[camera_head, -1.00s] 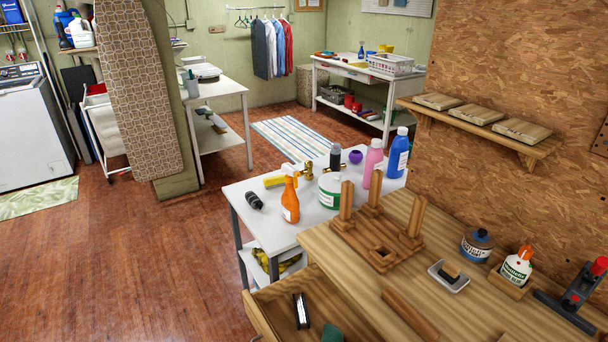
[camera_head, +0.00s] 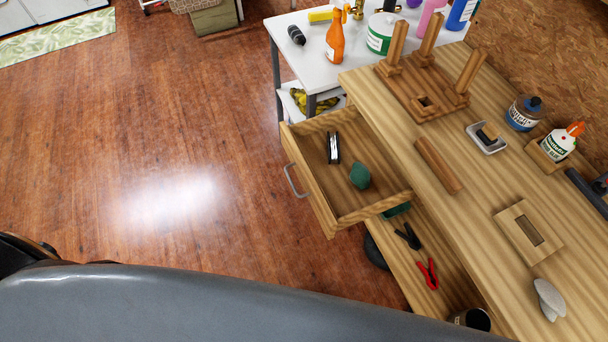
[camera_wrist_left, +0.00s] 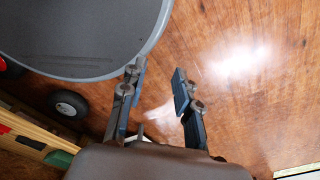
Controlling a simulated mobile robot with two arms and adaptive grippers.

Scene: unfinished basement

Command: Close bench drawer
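The wooden bench drawer (camera_head: 315,204) is pulled out from the left side of the wooden bench (camera_head: 465,140) in the head view. It has a metal bar handle (camera_head: 295,180) on its front. Inside lie a black-and-silver item (camera_head: 334,148) and a green lump (camera_head: 360,176). My left gripper (camera_wrist_left: 157,76) shows in the left wrist view with its two fingers apart and nothing between them, above the floor. Wooden edges (camera_wrist_left: 40,132) show at that view's lower left; I cannot tell whether they belong to the drawer. My right gripper is not in view.
A lower shelf (camera_head: 440,262) under the drawer holds red-handled pliers (camera_head: 428,274) and a black clamp (camera_head: 408,237). A white table (camera_head: 300,58) with bottles stands beyond the bench. The wood floor (camera_head: 190,130) left of the drawer is clear.

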